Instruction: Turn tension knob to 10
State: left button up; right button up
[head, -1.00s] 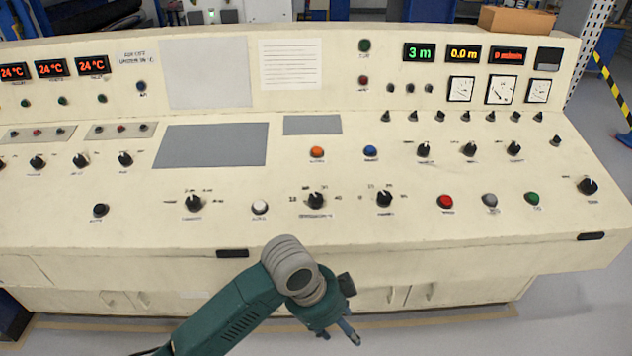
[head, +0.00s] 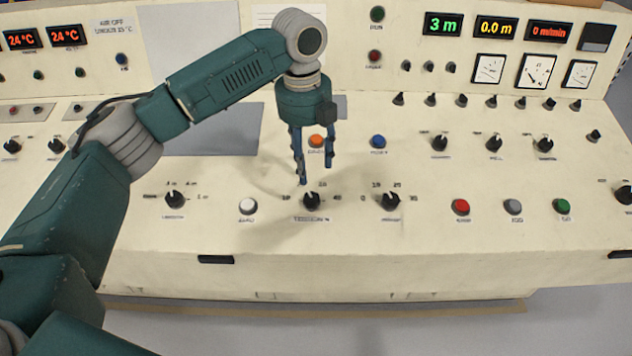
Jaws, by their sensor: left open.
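The tension knob (head: 312,201) is a black knob on the cream console, with small scale marks around it and a label below that looks like "TENSION". In the head view it sits at the centre, just below my left gripper. My left gripper (head: 315,174) is open and points down, its two fingers apart and empty. Its left fingertip ends just above and left of the knob; the right one is higher, near the orange button. I cannot tell the exact height above the panel. The knob's pointer is too small to read surely. My right gripper is not in view.
A similar black knob (head: 390,201) stands to the right and another (head: 174,199) to the left. A white button (head: 248,206), an orange button (head: 316,141) and a blue button (head: 378,142) are nearby. Upright displays and gauges (head: 489,69) line the back.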

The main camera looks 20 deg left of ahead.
aim_at(312, 198)
pick_arm(q)
jog(key=shift+s+f, duration=0.4)
jog(key=shift+f, duration=0.2)
jog(key=shift+s+f, duration=0.35)
jog(key=shift+f, duration=0.2)
jog(key=f, duration=0.4)
jog(key=w+f+p, duration=0.1)
jog(key=f, duration=0.1)
jog(key=shift+d+f, duration=0.15)
jog(key=shift+d, duration=0.05)
jog(key=shift+s+f, duration=0.15)
jog(key=shift+f, duration=0.5)
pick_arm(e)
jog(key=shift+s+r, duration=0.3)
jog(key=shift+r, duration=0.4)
pick_arm(q)
jog(key=c, duration=1.1)
jog(key=shift+d+p, duration=0.1)
jog(key=shift+p, duration=0.25)
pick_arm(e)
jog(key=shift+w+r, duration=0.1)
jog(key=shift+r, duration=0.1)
